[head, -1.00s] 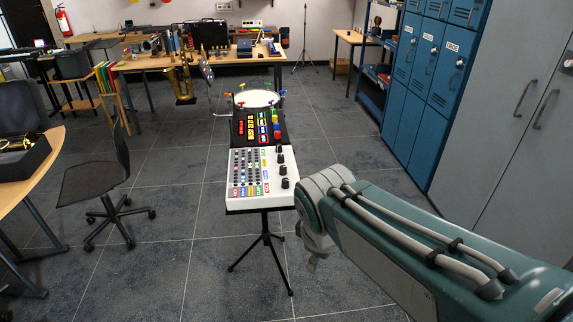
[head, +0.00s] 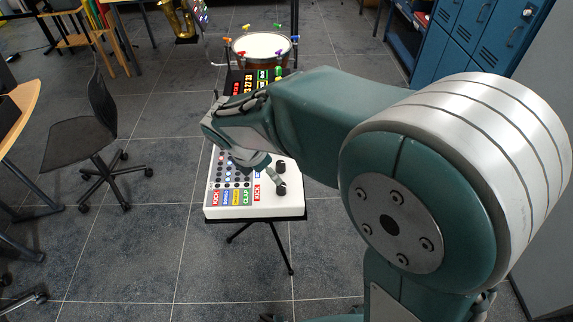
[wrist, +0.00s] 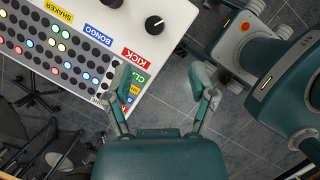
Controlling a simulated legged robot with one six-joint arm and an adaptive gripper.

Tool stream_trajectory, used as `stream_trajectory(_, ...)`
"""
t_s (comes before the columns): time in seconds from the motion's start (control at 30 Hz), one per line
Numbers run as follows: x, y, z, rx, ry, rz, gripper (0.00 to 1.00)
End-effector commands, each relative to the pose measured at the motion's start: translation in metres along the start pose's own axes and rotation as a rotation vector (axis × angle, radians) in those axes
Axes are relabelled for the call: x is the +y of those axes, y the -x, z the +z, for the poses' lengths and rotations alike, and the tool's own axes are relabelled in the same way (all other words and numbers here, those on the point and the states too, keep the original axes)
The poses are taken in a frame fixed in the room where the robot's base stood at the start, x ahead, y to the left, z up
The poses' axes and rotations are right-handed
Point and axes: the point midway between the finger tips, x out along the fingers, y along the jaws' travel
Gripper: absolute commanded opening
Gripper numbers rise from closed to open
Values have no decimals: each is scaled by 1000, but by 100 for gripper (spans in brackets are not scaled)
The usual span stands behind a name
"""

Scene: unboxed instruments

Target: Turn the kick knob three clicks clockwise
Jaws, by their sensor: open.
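The white drum machine (head: 228,212) stands on a black stand, with black knobs on its right side. The kick knob (head: 281,188) is the front one, beside a red KICK label (head: 257,193). In the wrist view the kick knob (wrist: 155,23) has a white pointer line and sits near the KICK label (wrist: 142,55). My gripper (wrist: 163,82) is open and empty, its fingertips apart from the knob and near the machine's edge in that picture. In the head view my gripper (head: 268,173) is over the panel, partly hidden by my arm.
A second black knob (head: 281,165) lies just behind the kick knob. Lit pads (wrist: 62,47) fill the panel's other side. Behind stand a black pad unit (head: 240,84) and a drum (head: 261,47). A chair (head: 80,140) is at left, with open floor between.

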Motion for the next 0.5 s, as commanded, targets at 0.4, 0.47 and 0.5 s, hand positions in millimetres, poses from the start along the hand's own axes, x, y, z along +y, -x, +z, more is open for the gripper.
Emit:
stream_trajectory(0.4, 3, -38, -3, -5, 38, -9, 73)
stream_trajectory(0.47, 3, -50, -3, -5, 38, -9, 73)
stream_trajectory(0.5, 2, -57, -3, -4, 38, -7, 73)
